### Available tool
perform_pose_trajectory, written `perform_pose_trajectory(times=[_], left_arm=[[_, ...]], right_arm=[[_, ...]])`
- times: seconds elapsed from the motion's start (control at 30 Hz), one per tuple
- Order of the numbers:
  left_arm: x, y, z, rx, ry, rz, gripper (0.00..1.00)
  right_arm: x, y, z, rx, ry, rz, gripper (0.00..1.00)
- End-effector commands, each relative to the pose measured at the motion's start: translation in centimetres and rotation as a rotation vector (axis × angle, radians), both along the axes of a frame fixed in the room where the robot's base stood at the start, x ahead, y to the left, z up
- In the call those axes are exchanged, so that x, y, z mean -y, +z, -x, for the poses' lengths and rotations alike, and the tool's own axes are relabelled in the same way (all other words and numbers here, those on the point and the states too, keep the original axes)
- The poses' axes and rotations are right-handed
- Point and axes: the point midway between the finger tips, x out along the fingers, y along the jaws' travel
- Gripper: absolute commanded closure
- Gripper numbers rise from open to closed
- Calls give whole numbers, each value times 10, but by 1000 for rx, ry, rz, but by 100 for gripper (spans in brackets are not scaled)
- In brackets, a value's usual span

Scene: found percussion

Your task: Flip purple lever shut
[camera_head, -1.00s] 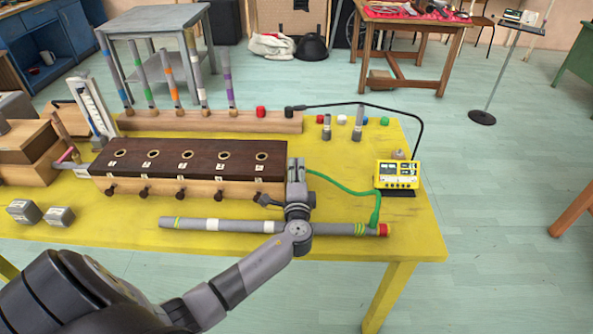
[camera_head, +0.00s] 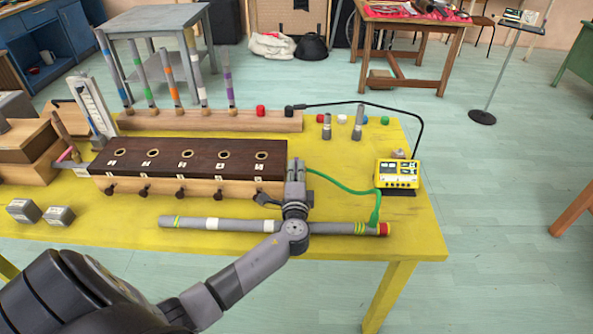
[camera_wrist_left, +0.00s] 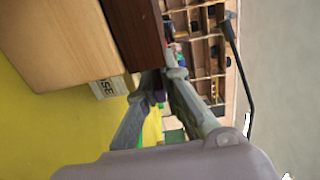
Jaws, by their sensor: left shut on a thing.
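My left gripper (camera_head: 296,170) is at the right end of the dark-topped wooden box (camera_head: 190,159) with numbered holes. In the left wrist view its fingers (camera_wrist_left: 164,80) are close together beside the end of the box (camera_wrist_left: 136,30). A small purple piece, seemingly the purple lever (camera_wrist_left: 160,97), shows between the fingers, and they are shut on it. Most of the lever is hidden by the fingers, and the head view does not show it. A white label (camera_wrist_left: 107,88) ending in "SE" is partly visible beside the box. My right gripper is not in view.
A grey tube (camera_head: 190,223) with coloured bands lies along the table front, under my left arm. A yellow meter (camera_head: 397,174) with a green cable (camera_head: 345,188) stands to the right. Banded tubes stand in a wooden rack (camera_head: 190,121) behind. The yellow table (camera_head: 420,235) is bare at front right.

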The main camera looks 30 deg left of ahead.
Motion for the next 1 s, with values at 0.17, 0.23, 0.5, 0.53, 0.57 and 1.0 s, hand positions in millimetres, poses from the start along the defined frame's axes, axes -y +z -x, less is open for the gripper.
perform_pose_trajectory(times=[0.17,0.23,0.5,0.53,0.57,1.0], left_arm=[[-1,-1,2,-1,-46,1,100],[-1,-1,2,-1,-44,1,100],[-1,-1,1,-1,-44,0,83],[-1,-1,1,-1,-44,1,81],[-1,-1,1,0,-44,0,79],[1,-1,4,0,-45,0,73]], right_arm=[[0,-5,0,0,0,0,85],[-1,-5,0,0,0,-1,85],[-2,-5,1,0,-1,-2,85],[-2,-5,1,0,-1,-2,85],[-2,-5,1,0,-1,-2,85],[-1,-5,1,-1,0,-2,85]])
